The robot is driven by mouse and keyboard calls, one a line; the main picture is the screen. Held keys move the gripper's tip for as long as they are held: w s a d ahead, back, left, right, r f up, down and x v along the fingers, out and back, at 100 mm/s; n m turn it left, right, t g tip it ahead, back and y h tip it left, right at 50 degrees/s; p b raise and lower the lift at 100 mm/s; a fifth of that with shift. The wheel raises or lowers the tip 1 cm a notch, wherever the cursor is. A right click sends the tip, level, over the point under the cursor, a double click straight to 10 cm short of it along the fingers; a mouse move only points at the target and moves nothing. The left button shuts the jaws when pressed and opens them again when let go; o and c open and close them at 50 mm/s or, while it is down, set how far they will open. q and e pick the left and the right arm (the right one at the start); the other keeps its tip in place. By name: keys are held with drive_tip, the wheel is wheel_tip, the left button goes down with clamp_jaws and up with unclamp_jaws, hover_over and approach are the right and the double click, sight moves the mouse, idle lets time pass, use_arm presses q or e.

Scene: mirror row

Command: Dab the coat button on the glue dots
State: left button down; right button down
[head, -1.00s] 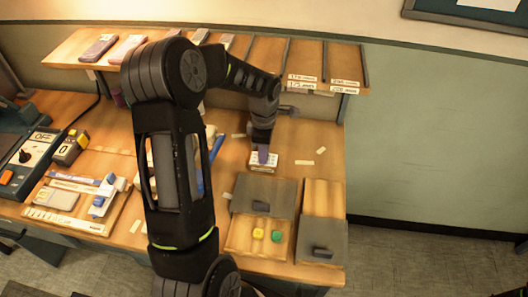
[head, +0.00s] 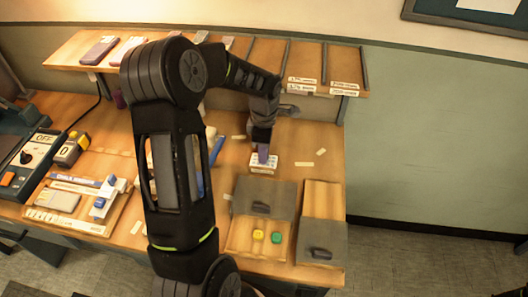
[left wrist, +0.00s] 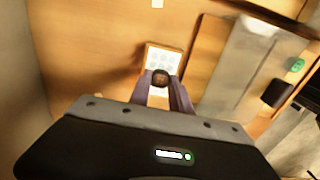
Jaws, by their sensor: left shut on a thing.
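My left gripper (head: 263,153) hangs over the white card with the glue dots (head: 264,168) near the middle of the bench. In the left wrist view its purple fingers (left wrist: 160,82) are shut on a small dark brown round coat button (left wrist: 160,77). The card (left wrist: 164,58) shows pale round dots just beyond the button, and the fingers hide its near part. Whether the button touches a dot cannot be told. My right gripper is not in view.
A wooden box (head: 240,238) with a grey sliding lid (head: 263,193) holds a yellow and a green button at the front. A second box (head: 322,198) stands to its right. Small white slips (head: 304,164) lie nearby. A shelf (head: 308,70) runs along the back.

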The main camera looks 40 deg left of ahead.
use_arm(q)
drive_tip(key=shift+r+p, duration=1.45)
drive_tip(key=shift+r, duration=1.45)
